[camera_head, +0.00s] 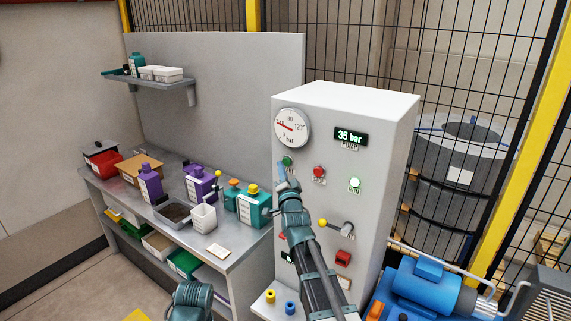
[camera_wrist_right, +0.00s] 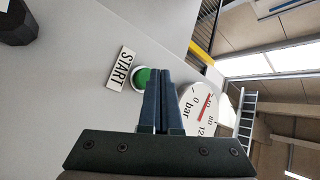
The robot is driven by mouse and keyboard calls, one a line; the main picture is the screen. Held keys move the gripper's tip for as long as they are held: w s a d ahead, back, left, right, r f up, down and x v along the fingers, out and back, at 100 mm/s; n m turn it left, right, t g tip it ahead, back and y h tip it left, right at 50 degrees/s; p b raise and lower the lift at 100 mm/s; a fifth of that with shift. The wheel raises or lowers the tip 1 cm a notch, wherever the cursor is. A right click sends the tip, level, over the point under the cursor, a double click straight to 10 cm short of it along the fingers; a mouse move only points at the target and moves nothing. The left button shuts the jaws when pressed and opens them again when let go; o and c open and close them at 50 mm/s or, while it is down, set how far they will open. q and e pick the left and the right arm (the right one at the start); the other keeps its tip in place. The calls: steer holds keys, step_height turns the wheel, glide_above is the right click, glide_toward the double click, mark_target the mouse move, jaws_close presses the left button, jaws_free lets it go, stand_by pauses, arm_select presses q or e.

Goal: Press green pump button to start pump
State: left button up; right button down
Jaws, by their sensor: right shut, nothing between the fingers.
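The green START button (camera_head: 287,161) is on the front of the white control cabinet (camera_head: 345,98), just below the pressure gauge (camera_head: 291,127). In the right wrist view the green button (camera_wrist_right: 144,76) sits in a white ring beside its START label (camera_wrist_right: 121,68). My right gripper (camera_head: 283,170) is shut and empty, its tips at the button. In the right wrist view the blue fingers (camera_wrist_right: 159,72) cover the button's right edge; I cannot tell whether they touch it. The display (camera_head: 350,137) reads 35 bar, and a green lamp (camera_head: 355,184) is lit. My left gripper is not in view.
A red button (camera_head: 319,171) is right of the green one. A yellow-knobbed lever (camera_head: 323,223) sticks out lower down. A blue pump motor (camera_head: 428,290) stands at lower right. A workbench (camera_head: 246,240) with bottles is left of the cabinet. Wire fencing stands behind.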

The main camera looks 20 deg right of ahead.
steer(key=shift+s+a, duration=0.1)
steer(key=s+a, duration=0.1)
steer(key=a, duration=0.1)
steer(key=s+a, duration=0.1)
steer(key=s, duration=0.1)
steer(key=shift+a, duration=0.4)
stand_by(0.8)
steer(key=s+a+f+n+g+y+b, duration=0.25)
steer(key=s+a+f+n+g, duration=0.45)
steer(key=f, duration=0.5)
steer(key=s+a+f+n+g+y+b, duration=0.2)
steer(key=s+a+f+n+g+y, duration=0.15)
steer(key=a+f, duration=0.7)
steer(key=s+f+n+g+h+b, duration=0.1)
steer(key=s+f+g, duration=0.4)
steer(key=s, duration=0.6)
steer(key=s+d+f+n+g+h+b, duration=0.1)
steer(key=s+f+n+g+h, duration=0.2)
steer(key=s, duration=0.9)
step_height(320, 180, down, 3)
steer(key=shift+s+d+f+n+g+h, duration=0.15)
steer(key=shift+s+d+n+g+h, duration=0.15)
steer(key=shift+n+g, duration=0.9)
